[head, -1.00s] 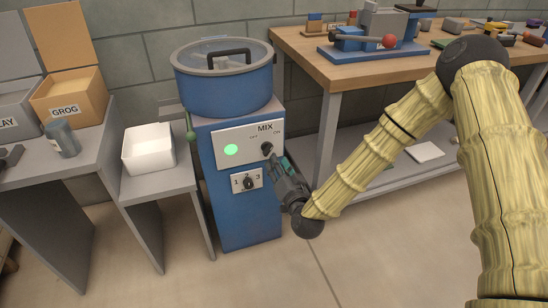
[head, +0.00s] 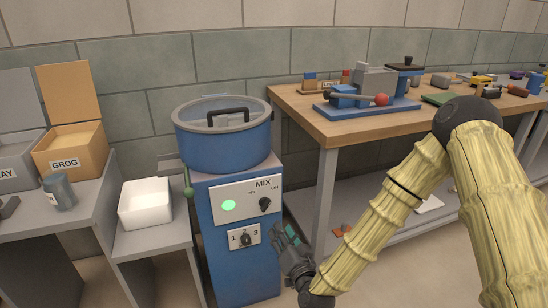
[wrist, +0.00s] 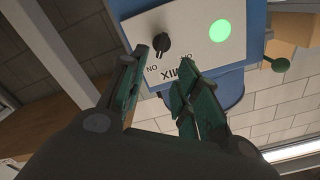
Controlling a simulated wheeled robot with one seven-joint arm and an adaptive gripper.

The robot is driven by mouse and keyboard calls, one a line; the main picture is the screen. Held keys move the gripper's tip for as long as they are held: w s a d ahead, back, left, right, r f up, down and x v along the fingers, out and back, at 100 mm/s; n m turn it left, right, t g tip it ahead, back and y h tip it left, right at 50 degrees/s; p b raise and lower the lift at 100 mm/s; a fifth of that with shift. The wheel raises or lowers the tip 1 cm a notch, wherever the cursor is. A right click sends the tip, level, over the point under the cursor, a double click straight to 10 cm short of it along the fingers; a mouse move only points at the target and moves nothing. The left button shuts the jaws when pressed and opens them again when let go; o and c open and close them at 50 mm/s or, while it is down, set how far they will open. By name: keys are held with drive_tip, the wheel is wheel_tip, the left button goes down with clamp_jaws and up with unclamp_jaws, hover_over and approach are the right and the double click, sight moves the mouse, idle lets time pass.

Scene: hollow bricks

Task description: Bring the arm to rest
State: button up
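My gripper (head: 287,238) is in front of the blue mixer (head: 235,195), low and to the right of its black MIX knob (head: 265,204). In the wrist view, my gripper (wrist: 165,75) has its two green-padded fingers apart with nothing between them. The knob (wrist: 161,43) shows just beyond the fingertips, apart from them. The knob's pointer is turned toward ON, and the round green light (head: 228,205) is lit. My bamboo-like arm (head: 375,225) is bent, its elbow high on the right.
The workbench (head: 345,128) on the right carries a blue-based press with a red-balled lever (head: 360,98) and several small objects. A white bin (head: 146,203), a grey jar (head: 59,190) and a GROG box (head: 70,150) stand on the left. Below is a 1-2-3 selector (head: 245,239).

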drive_tip(key=s+d+f+n+g+h, duration=0.15)
drive_tip(key=s+f+g, duration=0.25)
drive_tip(key=s+f, duration=0.45)
drive_tip(key=s+d+f+n+g, duration=0.1)
drive_tip(key=s+d+f+g, duration=0.4)
drive_tip(key=f, duration=0.6)
drive_tip(key=s+d+f+g+h, duration=0.1)
drive_tip(key=s+d+f+g, duration=0.25)
drive_tip(key=s, duration=0.45)
drive_tip(key=s+d+f+g+h, duration=0.2)
drive_tip(key=s+d+f, duration=0.15)
drive_tip(key=s, duration=0.55)
drive_tip(key=s+d+f+g+h, duration=0.1)
drive_tip(key=s+d+f+g, duration=0.1)
drive_tip(key=s+d, duration=0.45)
wheel_tip(320, 180, up, 22)
drive_tip(key=s+a+p, duration=0.1)
drive_tip(key=s+p, duration=0.1)
drive_tip(key=p, duration=2)
drive_tip(key=shift+s+a+r+n+g+p, duration=0.2)
drive_tip(key=shift+s+a+n+g+p, duration=0.05)
drive_tip(key=shift+s+n+g+p, duration=0.1)
drive_tip(key=shift+o, duration=0.2)
